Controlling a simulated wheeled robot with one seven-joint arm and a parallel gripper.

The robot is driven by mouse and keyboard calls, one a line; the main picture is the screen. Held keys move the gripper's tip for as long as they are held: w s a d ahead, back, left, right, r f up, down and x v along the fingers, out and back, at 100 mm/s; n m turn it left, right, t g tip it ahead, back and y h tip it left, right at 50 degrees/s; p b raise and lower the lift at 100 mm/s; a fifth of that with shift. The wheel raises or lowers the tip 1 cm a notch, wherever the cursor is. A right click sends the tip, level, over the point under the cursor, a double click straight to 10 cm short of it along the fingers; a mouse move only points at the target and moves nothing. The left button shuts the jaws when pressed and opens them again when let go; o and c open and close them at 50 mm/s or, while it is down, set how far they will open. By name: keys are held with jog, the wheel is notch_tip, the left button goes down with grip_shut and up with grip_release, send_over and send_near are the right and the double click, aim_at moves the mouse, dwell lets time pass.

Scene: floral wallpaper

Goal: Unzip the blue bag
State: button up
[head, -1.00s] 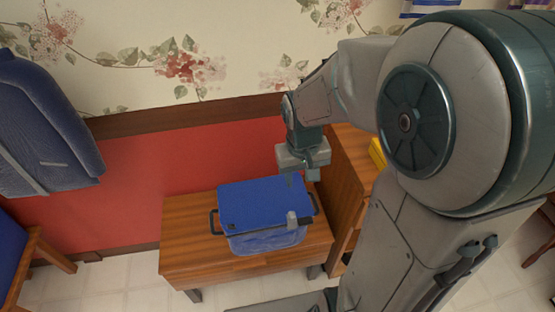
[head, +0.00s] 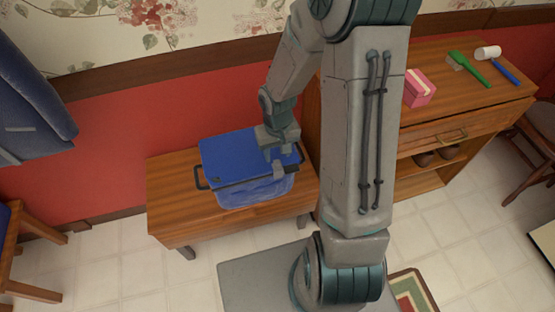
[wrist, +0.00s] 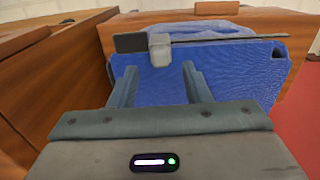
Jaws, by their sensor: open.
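The blue bag (head: 238,158) sits on a low wooden bench (head: 178,222), its flat top closed and its paler, translucent-looking lower body (head: 255,193) below. A dark handle (head: 199,178) sticks out at its left side. A small grey block, apparently the zipper pull (head: 279,168), is at the bag's front edge towards the right. My gripper (head: 281,153) is low over the right part of the top. In the wrist view, my gripper (wrist: 158,72) is open, and the grey pull (wrist: 159,49) shows just beyond and between its fingertips. I cannot tell whether they touch it.
A wooden cabinet (head: 445,110) stands right of the bench, with a pink box (head: 419,88), a green brush (head: 472,70) and a blue-handled mallet (head: 500,64) on top. Tiled floor (head: 110,265) is clear in front.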

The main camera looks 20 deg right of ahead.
aim_at(277, 162)
jog(key=shift+f, duration=1.85)
jog(key=c, duration=0.9)
